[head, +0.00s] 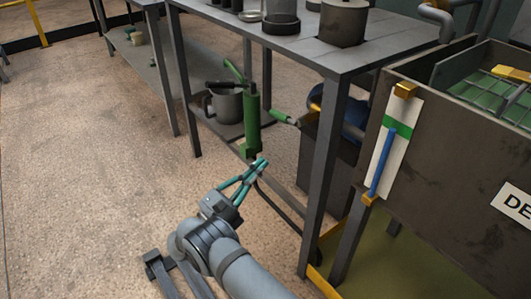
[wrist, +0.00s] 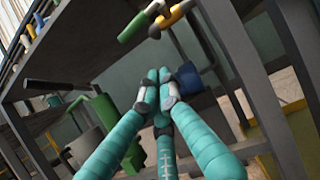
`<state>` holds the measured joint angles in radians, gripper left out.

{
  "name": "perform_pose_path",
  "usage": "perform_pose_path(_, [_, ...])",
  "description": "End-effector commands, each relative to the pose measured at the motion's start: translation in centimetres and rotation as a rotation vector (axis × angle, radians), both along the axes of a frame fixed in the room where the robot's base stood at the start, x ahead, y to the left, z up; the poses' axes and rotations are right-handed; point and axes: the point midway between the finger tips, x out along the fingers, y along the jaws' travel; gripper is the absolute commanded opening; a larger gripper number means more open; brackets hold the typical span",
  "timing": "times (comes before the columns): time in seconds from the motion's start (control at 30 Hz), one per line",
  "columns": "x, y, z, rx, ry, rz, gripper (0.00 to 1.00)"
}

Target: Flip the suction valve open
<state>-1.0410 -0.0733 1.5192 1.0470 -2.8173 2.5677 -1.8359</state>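My gripper (head: 262,163) has teal fingers that converge at their tips, with nothing visible between them. In the wrist view the fingertips (wrist: 162,88) are close together. In the head view the gripper is just below and right of an upright green cylinder (head: 251,121), by the table's lower rail; I cannot tell whether they touch. A green lever-like part (head: 283,117) with a grey end sticks out right of the cylinder. In the wrist view a green and yellow fitting (wrist: 157,20) is above the fingertips. I cannot tell which part is the suction valve.
A dark metal table (head: 290,50) with pots stands over the area; its front leg (head: 324,175) is right of my gripper. A grey mug-like pot (head: 226,106) is behind. A tank (head: 450,150) with a blue-and-green gauge (head: 390,150) stands at right. The left floor is clear.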

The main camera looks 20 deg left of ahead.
Motion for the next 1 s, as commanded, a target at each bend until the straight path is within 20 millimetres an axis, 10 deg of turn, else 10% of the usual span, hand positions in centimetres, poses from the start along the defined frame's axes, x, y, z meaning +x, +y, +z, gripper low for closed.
perform_pose_path(0.43, [7.0,-4.1,3.6,0.005,-0.002,-0.002,0.0])
perform_pose_path(1.0, [6.7,-3.0,7.6,0.002,0.0,0.001,0.0])
